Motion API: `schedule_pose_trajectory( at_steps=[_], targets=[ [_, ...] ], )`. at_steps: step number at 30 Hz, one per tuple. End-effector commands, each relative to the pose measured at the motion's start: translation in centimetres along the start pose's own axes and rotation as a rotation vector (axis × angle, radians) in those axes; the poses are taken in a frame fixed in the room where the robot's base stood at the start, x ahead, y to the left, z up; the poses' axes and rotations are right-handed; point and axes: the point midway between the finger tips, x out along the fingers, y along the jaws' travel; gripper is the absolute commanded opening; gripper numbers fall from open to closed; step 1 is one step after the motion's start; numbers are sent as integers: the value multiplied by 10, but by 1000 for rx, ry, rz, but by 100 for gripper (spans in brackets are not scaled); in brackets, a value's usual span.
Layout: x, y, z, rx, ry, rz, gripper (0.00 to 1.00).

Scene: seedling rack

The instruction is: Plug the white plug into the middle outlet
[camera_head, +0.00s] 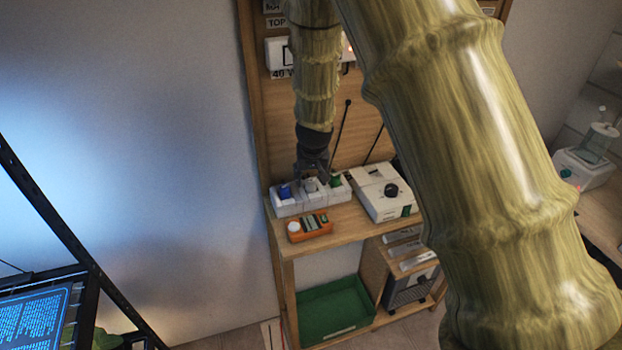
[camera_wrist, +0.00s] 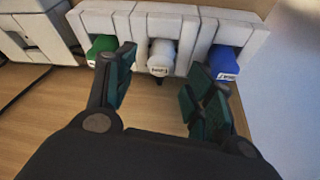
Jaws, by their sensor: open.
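The white plug (camera_wrist: 162,57) sits in the middle slot of a white slotted holder (camera_wrist: 183,22), between a green plug (camera_wrist: 102,47) and a blue plug (camera_wrist: 223,62). In the head view the holder (camera_head: 291,208) stands on the wooden shelf. My gripper (camera_wrist: 162,84) is open and empty. In the wrist view its fingers are spread to either side of the white plug, apart from it. In the head view my gripper (camera_head: 312,178) is just above the holder and partly covers the white plug. The middle outlet cannot be made out; my arm covers part of the wooden back board.
A white box with a dark knob (camera_head: 382,192) stands right of the holder. An orange device (camera_head: 310,227) lies in front of it. A labelled white unit (camera_head: 277,55) is on the back board (camera_head: 268,130). A green bin (camera_head: 337,308) is below.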

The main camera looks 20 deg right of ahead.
Motion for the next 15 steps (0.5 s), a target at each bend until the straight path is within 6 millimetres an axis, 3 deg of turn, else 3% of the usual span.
schedule_pose_trajectory(
  at_steps=[15],
  targets=[
    [-76,0,-1,-2,3,1,54]
  ],
)
